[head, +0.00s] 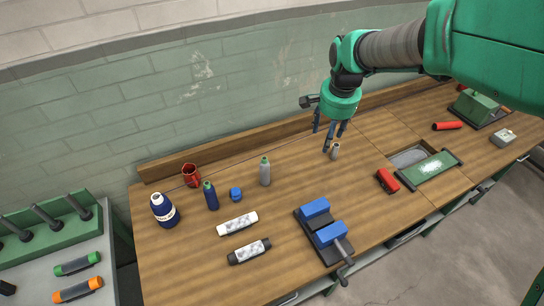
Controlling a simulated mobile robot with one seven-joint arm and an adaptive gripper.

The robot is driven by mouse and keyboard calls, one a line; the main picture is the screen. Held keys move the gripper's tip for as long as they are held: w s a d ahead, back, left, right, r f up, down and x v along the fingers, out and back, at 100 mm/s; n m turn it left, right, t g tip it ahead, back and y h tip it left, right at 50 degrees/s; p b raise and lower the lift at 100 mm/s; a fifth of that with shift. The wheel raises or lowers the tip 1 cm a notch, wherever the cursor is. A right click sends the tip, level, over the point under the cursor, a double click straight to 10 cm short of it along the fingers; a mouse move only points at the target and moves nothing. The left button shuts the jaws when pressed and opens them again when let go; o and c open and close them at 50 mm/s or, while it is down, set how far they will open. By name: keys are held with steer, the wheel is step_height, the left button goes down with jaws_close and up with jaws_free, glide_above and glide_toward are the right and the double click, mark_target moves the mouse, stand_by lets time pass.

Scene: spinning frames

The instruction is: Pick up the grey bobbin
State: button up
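A small grey upright piece (335,152), which looks like the grey bobbin, stands on the wooden bench right of centre. It is small in the picture, so its exact shape is hard to tell. My gripper (332,138) points down just above and beside it, with the fingers spread apart and nothing visible between them. I cannot tell whether a fingertip touches the piece.
A grey bottle (265,172) with a green cap stands to the left. A blue vise (322,230) stands in front, and a red block (388,180) lies to the right beside a recessed tray (408,157). A wooden ledge (240,139) runs along the wall.

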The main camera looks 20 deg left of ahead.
steer(key=w+a+f+m+g+p, duration=0.15)
steer(key=w+a+f, duration=0.25)
steer(key=a+f, duration=0.55)
steer(key=m+p, duration=0.1)
steer(key=p, duration=0.1)
glide_above(264, 168)
steer(key=w, duration=0.2)
steer(key=shift+h, duration=0.4)
steer(key=f, duration=1)
steer(key=shift+s+a+f, duration=0.2)
steer(key=shift+a, duration=0.05)
steer(key=shift+f, duration=0.15)
steer(key=shift+f+p, duration=0.35)
steer(key=shift+f, duration=3.8)
steer(key=shift+w+f+p, duration=0.1)
steer(key=shift+f+p, duration=0.2)
steer(key=shift+f, duration=2.35)
